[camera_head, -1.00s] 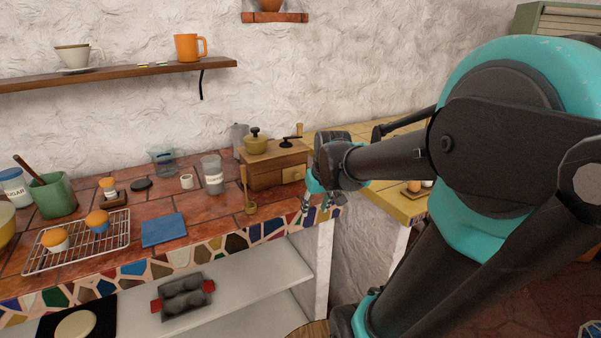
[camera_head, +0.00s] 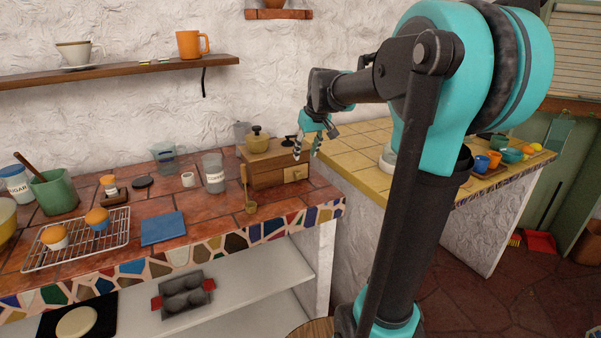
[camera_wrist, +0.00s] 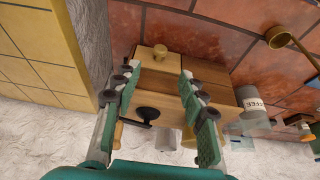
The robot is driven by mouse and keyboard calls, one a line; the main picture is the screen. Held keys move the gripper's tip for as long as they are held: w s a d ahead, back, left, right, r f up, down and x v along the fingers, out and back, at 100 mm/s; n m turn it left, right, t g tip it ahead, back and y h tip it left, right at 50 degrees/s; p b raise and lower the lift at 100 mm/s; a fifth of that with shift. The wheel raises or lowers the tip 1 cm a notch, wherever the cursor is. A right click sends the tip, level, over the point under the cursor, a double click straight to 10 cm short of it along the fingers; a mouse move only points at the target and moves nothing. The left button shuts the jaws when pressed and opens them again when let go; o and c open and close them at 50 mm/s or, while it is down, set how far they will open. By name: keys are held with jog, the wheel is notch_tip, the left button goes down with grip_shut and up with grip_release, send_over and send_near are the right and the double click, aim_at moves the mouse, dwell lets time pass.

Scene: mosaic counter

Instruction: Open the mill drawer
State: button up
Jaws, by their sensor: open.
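The mill (camera_head: 262,172) is a brown wooden box at the right end of the tiled counter, against the wall. Its small pale drawer front (camera_head: 295,173) faces right and looks flush in the head view. In the wrist view the mill (camera_wrist: 210,87) lies below the fingers, with the pale drawer front (camera_wrist: 150,60), its round knob (camera_wrist: 160,50) and the black crank (camera_wrist: 146,113). My gripper (camera_head: 307,155) is open and empty, pointing down, above and beside the drawer end. In the wrist view the knob lies ahead of my gripper (camera_wrist: 156,72), apart from both fingertips.
A yellow-tiled counter (camera_head: 350,160) lies to the right, past a gap. A blue cloth (camera_head: 163,229) and a wire rack (camera_head: 78,240) lie farther left. The wall is close behind.

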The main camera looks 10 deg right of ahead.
aim_at(300, 173)
jog(key=x, duration=1)
jog(key=shift+w+f, duration=0.1)
jog(key=shift+f, duration=0.1)
jog(key=shift+c, duration=0.4)
grip_shut()
